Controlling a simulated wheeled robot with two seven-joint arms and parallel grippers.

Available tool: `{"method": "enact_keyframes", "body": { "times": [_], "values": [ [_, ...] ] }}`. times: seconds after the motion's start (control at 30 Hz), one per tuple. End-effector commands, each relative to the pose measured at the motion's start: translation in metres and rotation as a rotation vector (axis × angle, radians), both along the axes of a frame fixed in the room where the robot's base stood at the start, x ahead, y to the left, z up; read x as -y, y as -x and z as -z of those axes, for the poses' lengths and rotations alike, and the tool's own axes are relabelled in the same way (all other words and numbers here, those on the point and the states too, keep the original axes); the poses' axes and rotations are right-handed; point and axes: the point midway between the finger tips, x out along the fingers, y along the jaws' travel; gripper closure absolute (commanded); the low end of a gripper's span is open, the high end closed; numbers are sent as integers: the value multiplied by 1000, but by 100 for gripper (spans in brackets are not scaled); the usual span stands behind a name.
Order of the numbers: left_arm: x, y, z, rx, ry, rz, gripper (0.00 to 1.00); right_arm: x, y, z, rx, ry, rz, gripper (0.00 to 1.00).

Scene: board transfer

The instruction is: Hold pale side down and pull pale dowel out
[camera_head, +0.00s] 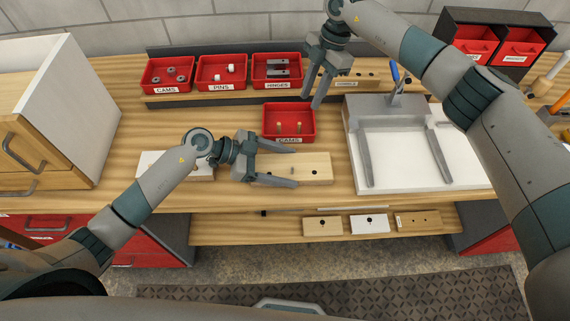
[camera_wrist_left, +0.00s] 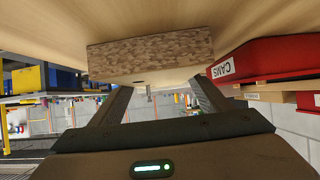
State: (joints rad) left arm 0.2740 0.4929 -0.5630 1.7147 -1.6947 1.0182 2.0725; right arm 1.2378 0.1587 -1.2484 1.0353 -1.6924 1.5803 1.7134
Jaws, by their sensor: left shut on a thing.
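The pale side, a light wooden board (camera_head: 318,175), lies flat near the front edge of the bench, with a dark hole in its top. Its rough end (camera_wrist_left: 150,55) shows in the left wrist view. A small pale dowel (camera_head: 292,169) seems to stand up from it between the left fingers; a small peg (camera_wrist_left: 149,91) also shows in the left wrist view. My left gripper (camera_head: 296,167) is shut across the board, one finger along each long side. My right gripper (camera_head: 312,103) is open, fingers pointing down, empty, above and behind the front red bin.
A red bin (camera_head: 289,137) with two upright pegs stands behind the board. Several red bins (camera_head: 221,85) line the back. A white panel with grey bars (camera_head: 405,160) lies to the right. A white board (camera_head: 150,160) lies left, partly behind my left arm.

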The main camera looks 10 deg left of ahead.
Motion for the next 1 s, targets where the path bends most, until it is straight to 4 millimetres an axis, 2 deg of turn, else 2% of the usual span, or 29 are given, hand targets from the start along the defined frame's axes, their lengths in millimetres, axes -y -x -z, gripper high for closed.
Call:
{"method": "enact_keyframes", "body": {
  "times": [0.1,0.3,1.0],
  "values": [
    [0,0,-1,0,1,0,63,3,-4,-16,1,-1,1,72],
    [0,0,-1,0,1,0,63,6,-5,-28,-1,0,0,72],
    [0,0,-1,0,1,0,63,7,-5,-29,-1,-1,0,72]
  ]
}}
